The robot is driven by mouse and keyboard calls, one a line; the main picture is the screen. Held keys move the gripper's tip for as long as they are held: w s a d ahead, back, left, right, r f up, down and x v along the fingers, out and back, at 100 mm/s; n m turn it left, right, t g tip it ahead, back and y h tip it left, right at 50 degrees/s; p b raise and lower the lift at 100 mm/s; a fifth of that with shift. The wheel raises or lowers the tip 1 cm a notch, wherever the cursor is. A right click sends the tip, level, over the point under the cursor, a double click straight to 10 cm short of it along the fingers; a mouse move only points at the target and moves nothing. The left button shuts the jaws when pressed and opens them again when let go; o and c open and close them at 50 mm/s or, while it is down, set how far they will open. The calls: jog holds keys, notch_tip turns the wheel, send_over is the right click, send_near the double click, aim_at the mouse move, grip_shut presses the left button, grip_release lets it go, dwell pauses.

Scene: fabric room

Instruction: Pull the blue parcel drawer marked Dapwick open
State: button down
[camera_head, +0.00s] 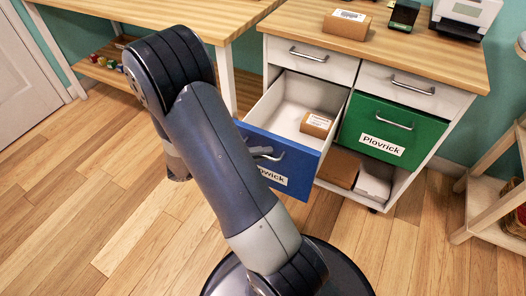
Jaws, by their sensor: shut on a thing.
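The blue parcel drawer (310,164) is pulled out from the white cabinet. Its label (273,177) shows only "wick", as my arm hides the rest. Inside the white drawer box lies a small brown parcel (316,124) with a white label. My gripper (268,155) is at the drawer's front, shut on its handle. It is partly hidden behind my arm, so little of the fingers shows.
A green drawer (391,132) marked Plovrick is shut at the right. The wooden top holds a brown parcel (347,23) and a printer (466,15). A wooden rack (480,200) stands at right. Wooden floor is clear at left.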

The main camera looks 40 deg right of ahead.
dwell(0.3)
jog(key=c, duration=1.8)
grip_release()
jog(key=shift+w+a, duration=0.1)
jog(key=shift+a, duration=0.05)
jog(key=p+v, duration=0.2)
jog(key=v, duration=0.8)
jog(key=shift+w+a, duration=0.1)
jog(key=shift+a, duration=0.2)
jog(key=shift+b+x, duration=0.95)
jog(key=shift+x, duration=4.55)
jog(key=shift+d, duration=0.1)
